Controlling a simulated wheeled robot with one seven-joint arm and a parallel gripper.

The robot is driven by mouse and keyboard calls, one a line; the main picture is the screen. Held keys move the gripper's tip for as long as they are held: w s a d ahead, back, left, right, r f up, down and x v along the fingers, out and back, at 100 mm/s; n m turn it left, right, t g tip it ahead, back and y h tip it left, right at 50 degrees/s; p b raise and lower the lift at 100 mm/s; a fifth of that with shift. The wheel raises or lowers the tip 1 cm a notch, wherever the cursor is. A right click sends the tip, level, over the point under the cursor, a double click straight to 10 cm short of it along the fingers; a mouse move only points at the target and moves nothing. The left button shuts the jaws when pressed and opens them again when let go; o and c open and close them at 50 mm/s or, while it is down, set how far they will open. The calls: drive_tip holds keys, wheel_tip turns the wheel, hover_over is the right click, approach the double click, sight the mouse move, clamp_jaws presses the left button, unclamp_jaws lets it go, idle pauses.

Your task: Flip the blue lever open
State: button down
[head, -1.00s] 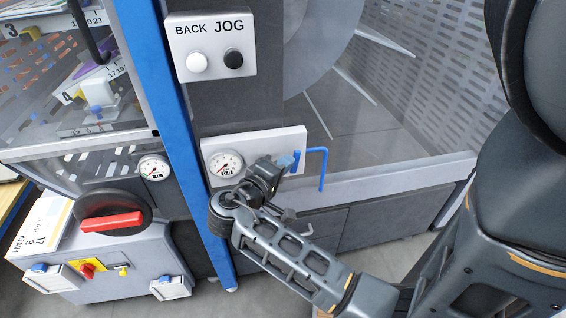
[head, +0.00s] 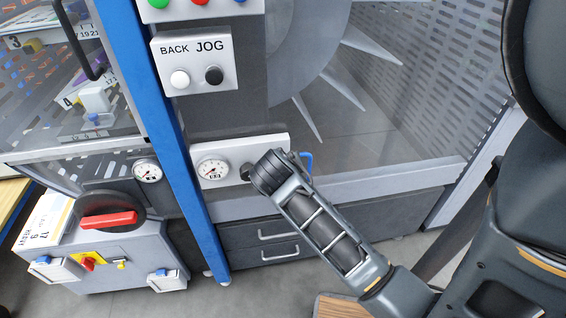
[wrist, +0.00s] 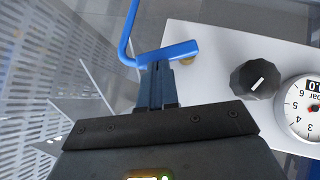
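The blue lever (wrist: 172,53) is a bent bar on a pale panel. In the wrist view its short arm runs across in front of my fingertips, and its long arm runs up toward the top edge. My gripper (wrist: 157,68) has its two fingers close together, with tips at the lever's short arm, touching or nearly so. I cannot tell whether anything is pinched between them. In the head view only a small part of the lever (head: 307,160) shows beside my arm. My gripper is hidden there behind my own wrist.
A black knob (wrist: 255,80) and a round pressure gauge (wrist: 302,108) sit on the same panel, right of the lever in the wrist view. Above is the BACK/JOG button box (head: 196,62). A blue post (head: 165,130) stands to the left. Drawers (head: 280,243) lie below.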

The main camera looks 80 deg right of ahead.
drive_tip(key=shift+s+d+f+m+t+y+p, duration=0.2)
drive_tip(key=shift+s+f+m+t+y+p, duration=0.15)
drive_tip(key=shift+t, duration=0.25)
drive_tip(key=shift+s+d+f+m+t+y+p, duration=0.15)
drive_tip(key=shift+s+m+t+y+p, duration=0.2)
drive_tip(key=shift+t, duration=0.25)
drive_tip(key=shift+s+f, duration=0.15)
